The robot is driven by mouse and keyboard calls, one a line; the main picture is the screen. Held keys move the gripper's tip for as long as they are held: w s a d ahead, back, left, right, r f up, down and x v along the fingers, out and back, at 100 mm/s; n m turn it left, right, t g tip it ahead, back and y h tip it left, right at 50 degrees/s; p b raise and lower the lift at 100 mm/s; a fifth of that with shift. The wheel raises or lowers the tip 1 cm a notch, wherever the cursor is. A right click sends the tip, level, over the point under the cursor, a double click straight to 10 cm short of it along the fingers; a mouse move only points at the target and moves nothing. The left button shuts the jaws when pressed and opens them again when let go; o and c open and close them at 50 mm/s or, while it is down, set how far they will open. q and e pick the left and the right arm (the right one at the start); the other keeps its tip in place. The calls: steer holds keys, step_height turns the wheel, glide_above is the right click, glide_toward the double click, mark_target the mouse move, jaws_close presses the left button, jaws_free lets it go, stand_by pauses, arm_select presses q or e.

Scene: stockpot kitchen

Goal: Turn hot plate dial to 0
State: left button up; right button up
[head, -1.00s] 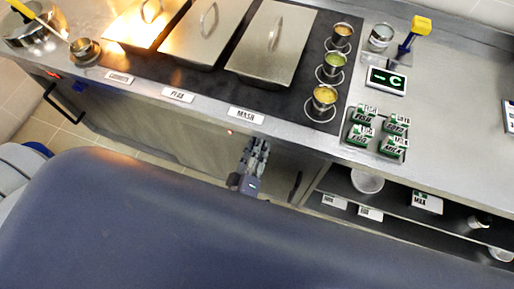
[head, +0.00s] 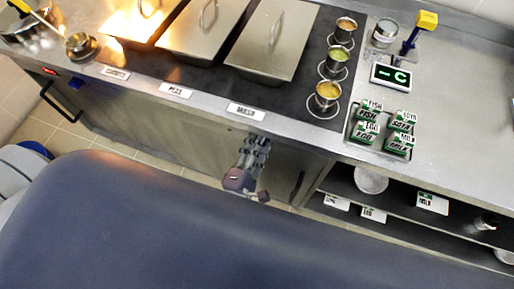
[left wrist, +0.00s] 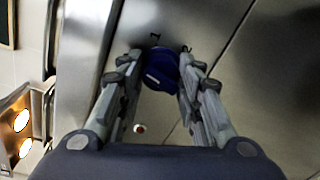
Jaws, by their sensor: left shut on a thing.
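A blue dial (left wrist: 160,68) sits on the steel front panel (left wrist: 235,95) in the left wrist view. My left gripper (left wrist: 162,62) is shut on this dial, with one finger on each side of it. Small dark marks show on the panel just beyond the dial, too small to read surely. A small red and white light (left wrist: 139,128) shows on the panel near the left finger. In the head view my left gripper (head: 257,143) is against the counter front below the MASH label (head: 246,111) and hides the dial. My right gripper is not in view.
Lidded steel pans (head: 272,40) are set in the counter top above the front panel. Another blue dial (head: 79,87) is on the front at far left. Three small cups stand by a tray (head: 350,137) of labelled boxes. Open shelves (head: 400,205) are at lower right.

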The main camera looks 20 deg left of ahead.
arm_select(q)
steer(key=shift+n+b, duration=0.6)
steer(key=shift+n, duration=0.6)
steer(key=o, duration=1.1)
steer(key=shift+a, duration=0.1)
steer(key=s, duration=1.2)
steer(key=shift+a+r, duration=0.35)
steer(key=shift+a, duration=0.05)
